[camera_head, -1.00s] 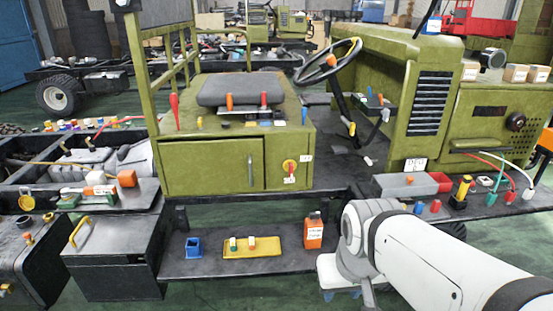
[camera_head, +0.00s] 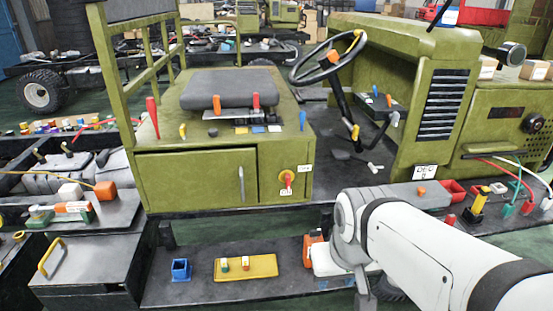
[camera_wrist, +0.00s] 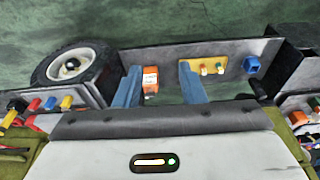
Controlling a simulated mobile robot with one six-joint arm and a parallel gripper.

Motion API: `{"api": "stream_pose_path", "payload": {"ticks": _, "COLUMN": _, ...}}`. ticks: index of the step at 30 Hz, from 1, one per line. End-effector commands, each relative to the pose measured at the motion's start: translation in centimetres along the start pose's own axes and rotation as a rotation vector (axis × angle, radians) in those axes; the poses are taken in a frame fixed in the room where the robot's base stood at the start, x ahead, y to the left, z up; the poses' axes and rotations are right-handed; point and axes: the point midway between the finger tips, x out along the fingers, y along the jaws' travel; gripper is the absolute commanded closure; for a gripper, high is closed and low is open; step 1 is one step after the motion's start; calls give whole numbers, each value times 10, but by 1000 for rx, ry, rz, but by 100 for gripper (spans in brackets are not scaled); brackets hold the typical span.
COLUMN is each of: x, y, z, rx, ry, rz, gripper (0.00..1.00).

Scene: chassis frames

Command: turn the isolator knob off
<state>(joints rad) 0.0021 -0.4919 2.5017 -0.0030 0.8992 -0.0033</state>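The isolator knob (camera_head: 288,180) is red on a yellow plate, on the right part of the green cabinet front under the seat. Its handle stands about upright, near the ON label (camera_head: 286,192) just below it. Another small label (camera_head: 306,168), likely OFF, sits up and right of it. My gripper (camera_wrist: 161,87) shows in the wrist view with two blue fingers wide apart and nothing held. In the head view my arm is right of and below the knob, well apart from it; the fingers cannot be made out there. The knob is not seen in the wrist view.
An orange bottle (camera_head: 309,249) stands on the lower shelf, partly behind my arm. A yellow tray (camera_head: 265,262) and a blue holder (camera_head: 180,270) are on that shelf. The steering wheel (camera_head: 328,60) is above right. The space in front of the cabinet is clear.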

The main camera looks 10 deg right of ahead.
Motion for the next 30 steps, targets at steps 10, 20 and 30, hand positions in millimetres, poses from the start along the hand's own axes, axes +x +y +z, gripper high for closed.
{"api": "stream_pose_path", "payload": {"ticks": 10, "x": 13, "y": 0, "z": -13, "rx": 0, "ry": 37, "rz": 0, "gripper": 64}}
{"api": "stream_pose_path", "payload": {"ticks": 20, "x": 117, "y": 0, "z": -174, "rx": -3, "ry": 527, "rz": -2, "gripper": 64}}
{"api": "stream_pose_path", "payload": {"ticks": 30, "x": 211, "y": -1, "z": -330, "rx": 0, "ry": 1175, "rz": -4, "gripper": 64}}
